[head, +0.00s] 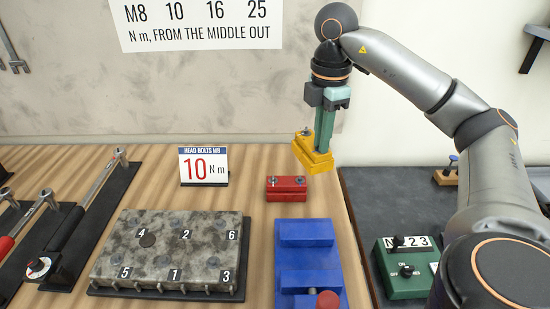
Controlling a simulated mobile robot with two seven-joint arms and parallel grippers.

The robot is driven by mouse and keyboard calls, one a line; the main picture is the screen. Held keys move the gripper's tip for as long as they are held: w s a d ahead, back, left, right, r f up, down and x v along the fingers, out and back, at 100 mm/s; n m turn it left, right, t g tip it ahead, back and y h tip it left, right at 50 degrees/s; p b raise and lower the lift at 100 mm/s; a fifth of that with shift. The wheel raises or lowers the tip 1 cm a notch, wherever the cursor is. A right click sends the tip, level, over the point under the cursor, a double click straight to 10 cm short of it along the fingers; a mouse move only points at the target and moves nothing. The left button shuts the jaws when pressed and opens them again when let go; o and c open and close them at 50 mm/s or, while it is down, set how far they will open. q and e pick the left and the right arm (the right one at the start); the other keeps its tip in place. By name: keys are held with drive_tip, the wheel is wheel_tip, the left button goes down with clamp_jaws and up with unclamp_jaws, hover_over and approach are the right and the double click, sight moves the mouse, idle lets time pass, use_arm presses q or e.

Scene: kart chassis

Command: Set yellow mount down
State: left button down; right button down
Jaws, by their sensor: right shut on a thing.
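The yellow mount (312,153) is a small yellow block with bolt-like parts on top. My right gripper (321,143) points down with its green fingers shut on the mount. The mount hangs tilted above the back of the wooden bench (250,165), behind a red block of similar shape (286,188). In the picture its lower edge comes close to the red block, but I cannot tell the exact gap. My left gripper is not in the head view.
A blue fixture (307,233) stands in front of the red block. A grey numbered block (165,245) and a torque sign (204,166) are to the left, with wrenches (85,215) beyond. A green box (408,262) sits on the dark surface at right.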

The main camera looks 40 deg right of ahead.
drive_tip(key=shift+w+d+f+p, duration=0.4)
drive_tip(key=shift+w+d+f, duration=0.3)
drive_tip(key=shift+w+f, duration=1.5)
drive_tip(key=shift+w+d+f+p, duration=0.4)
drive_tip(key=shift+w+d+f, duration=0.35)
drive_tip(key=shift+w+f, duration=1.35)
drive_tip(key=shift+w+d+f+p, duration=0.4)
drive_tip(key=shift+w+d+f, duration=0.3)
drive_tip(key=shift+w+f, duration=1.5)
drive_tip(key=c, duration=1.3)
unclamp_jaws()
drive_tip(key=o, duration=0.4)
